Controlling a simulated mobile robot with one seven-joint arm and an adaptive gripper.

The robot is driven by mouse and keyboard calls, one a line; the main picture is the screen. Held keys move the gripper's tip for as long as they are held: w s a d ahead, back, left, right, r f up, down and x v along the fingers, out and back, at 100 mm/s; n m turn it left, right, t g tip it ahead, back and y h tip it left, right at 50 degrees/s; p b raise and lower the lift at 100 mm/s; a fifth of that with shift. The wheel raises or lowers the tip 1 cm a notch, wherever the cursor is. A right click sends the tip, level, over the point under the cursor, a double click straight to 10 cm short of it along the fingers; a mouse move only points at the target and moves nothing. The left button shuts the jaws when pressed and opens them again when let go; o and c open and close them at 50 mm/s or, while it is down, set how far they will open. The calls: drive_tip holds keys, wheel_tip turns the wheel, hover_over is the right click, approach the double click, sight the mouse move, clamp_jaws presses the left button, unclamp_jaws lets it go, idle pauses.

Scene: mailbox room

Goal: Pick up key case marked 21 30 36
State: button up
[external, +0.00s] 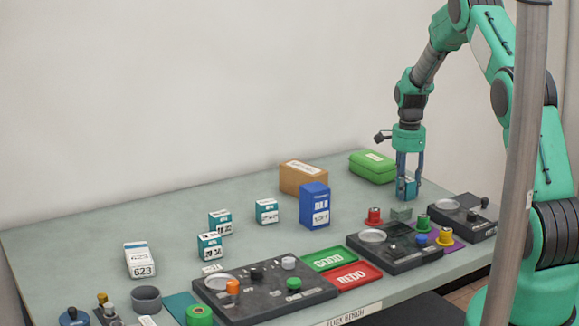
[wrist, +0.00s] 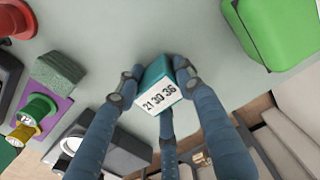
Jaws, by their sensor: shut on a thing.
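The key case marked 21 30 36 (wrist: 156,86) is a small teal box with a white label face, seen in the wrist view between my fingers. My gripper (wrist: 155,80) is shut on it, with blue-grey fingers at its sides. In the external view my gripper (external: 408,184) points down at the far right of the bench, and the teal case (external: 407,188) shows partly between the fingers. Whether the case touches the bench is hard to tell.
Similar teal and white boxes (external: 266,211) stand mid-bench. A green case (external: 373,167), a cardboard box (external: 303,178) and a tall blue box (external: 314,205) are left of my gripper. Dark trays (external: 265,291) with spools line the front edge. The back left of the bench is clear.

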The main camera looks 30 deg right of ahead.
drive_tip(key=shift+r, duration=0.1)
wheel_tip(320, 180, up, 10)
drive_tip(key=shift+f+p, duration=0.1)
drive_tip(key=shift+p, duration=1.15)
drive_tip(key=shift+a, duration=0.15)
